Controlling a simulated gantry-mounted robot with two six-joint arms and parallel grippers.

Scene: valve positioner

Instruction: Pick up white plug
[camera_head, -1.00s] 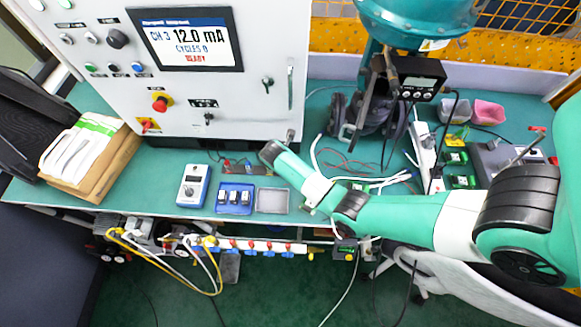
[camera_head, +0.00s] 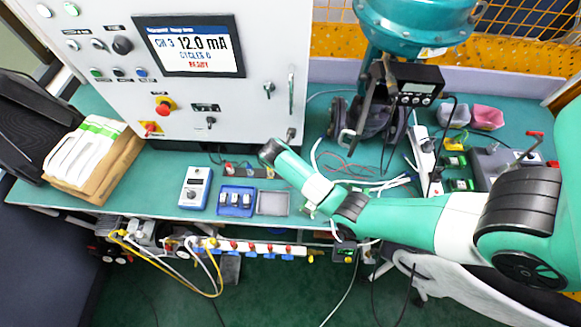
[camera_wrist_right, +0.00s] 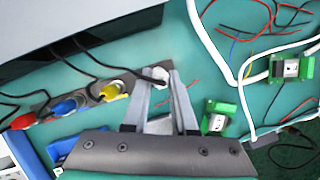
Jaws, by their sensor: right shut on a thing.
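The white plug (camera_wrist_right: 156,76) shows in the right wrist view at the upper end of a metal strip, between the fingertips of my right gripper (camera_wrist_right: 160,82). The gripper is shut on it. A black cable runs close by on the left. I cannot tell whether the plug is clear of the strip. In the head view, my right arm reaches in from the right to beside the cabinet's lower right corner. Its fingers and the white plug cannot be made out there. My left gripper is in neither view.
The strip also carries a yellow plug (camera_wrist_right: 112,91), a blue plug (camera_wrist_right: 65,107) and a red plug (camera_wrist_right: 24,121). Green terminal blocks (camera_wrist_right: 217,117) and white cables lie to the right. The control cabinet (camera_head: 240,110) stands behind. A blue meter (camera_head: 195,188) lies left of the arm.

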